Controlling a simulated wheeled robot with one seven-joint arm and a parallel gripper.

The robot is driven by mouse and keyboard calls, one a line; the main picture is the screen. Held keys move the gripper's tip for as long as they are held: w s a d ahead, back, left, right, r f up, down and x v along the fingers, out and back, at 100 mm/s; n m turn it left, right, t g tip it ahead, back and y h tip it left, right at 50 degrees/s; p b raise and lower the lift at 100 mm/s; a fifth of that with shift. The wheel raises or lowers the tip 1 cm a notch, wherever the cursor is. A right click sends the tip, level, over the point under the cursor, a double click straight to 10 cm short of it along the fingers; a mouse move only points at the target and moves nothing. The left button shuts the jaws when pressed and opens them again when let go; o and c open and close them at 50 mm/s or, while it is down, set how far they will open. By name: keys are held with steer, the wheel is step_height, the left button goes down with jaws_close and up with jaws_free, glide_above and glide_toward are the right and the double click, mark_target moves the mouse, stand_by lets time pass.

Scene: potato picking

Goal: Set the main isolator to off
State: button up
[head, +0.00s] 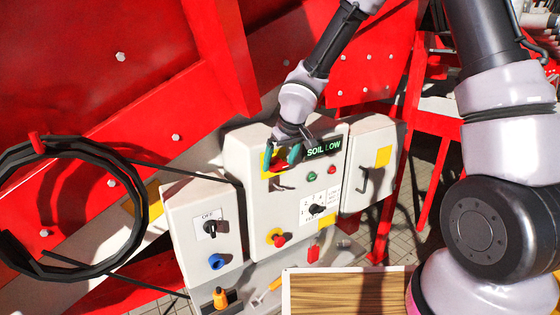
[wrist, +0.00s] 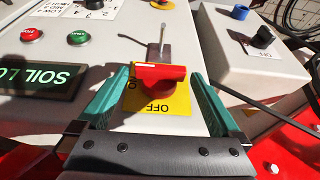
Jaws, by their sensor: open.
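The main isolator is a red handle (wrist: 160,76) on a yellow plate (wrist: 176,103) with upside-down OFF lettering in the wrist view. Its broad front lies crosswise in that view. In the head view the yellow plate (head: 266,166) is at the top left of the central grey cabinet, with the handle partly hidden by my gripper. My gripper (wrist: 158,80) is open, its teal fingers on either side of the red handle, with visible gaps. My gripper also shows in the head view (head: 284,157).
A SOIL LOW display (head: 323,148), green button (head: 312,176) and red button (head: 332,176) are close by on the cabinet. A rotary selector (head: 317,209) and red knob (head: 279,239) sit lower. A smaller box (head: 207,250) stands left. A black cable crosses beside it.

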steer(key=c, duration=1.2)
